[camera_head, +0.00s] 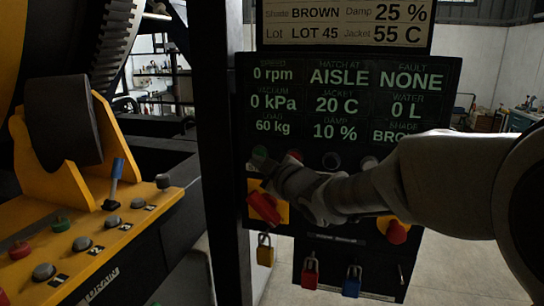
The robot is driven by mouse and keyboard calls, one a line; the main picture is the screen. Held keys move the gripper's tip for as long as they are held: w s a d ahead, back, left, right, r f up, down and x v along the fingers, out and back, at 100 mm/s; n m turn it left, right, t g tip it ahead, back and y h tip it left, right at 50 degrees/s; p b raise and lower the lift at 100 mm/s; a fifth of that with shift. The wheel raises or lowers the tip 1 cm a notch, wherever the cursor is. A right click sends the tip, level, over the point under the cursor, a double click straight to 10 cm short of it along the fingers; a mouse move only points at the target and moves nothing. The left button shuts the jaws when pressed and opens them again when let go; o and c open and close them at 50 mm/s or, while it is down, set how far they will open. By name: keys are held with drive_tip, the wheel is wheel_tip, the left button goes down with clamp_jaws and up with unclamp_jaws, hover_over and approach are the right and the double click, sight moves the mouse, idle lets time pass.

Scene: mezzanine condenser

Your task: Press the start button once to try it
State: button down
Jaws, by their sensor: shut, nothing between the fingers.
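A green button (259,152), likely the start button though no label is readable, sits at the left end of a button row on the dark control panel (420,258). My gripper (265,163) is shut and empty, its tips at the green button's lower right edge in the picture. I cannot tell whether they touch it. A red button (295,155), a dark button (331,160) and a grey button (368,162) follow to the right. The display (345,95) reads 0 rpm, 0 kPa, 20 C, fault NONE, hatch at AISLE.
Below my gripper are a red rotary switch (263,207), a red mushroom button (396,232) and hanging yellow, red and blue padlocks. A dark post (222,150) stands left of the panel. A yellow console (90,245) at left has a blue lever and several buttons.

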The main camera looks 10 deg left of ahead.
drive_tip(key=shift+w, duration=0.45)
idle(0.3)
drive_tip(key=shift+s, duration=0.15)
drive_tip(key=shift+s+b, duration=0.6)
drive_tip(key=shift+s, duration=0.15)
drive_tip(key=s+b, duration=0.2)
drive_tip(key=s, duration=0.3)
drive_tip(key=shift+a+b, duration=0.25)
drive_tip(key=shift+b, duration=0.15)
drive_tip(key=shift+d, duration=0.1)
idle(0.3)
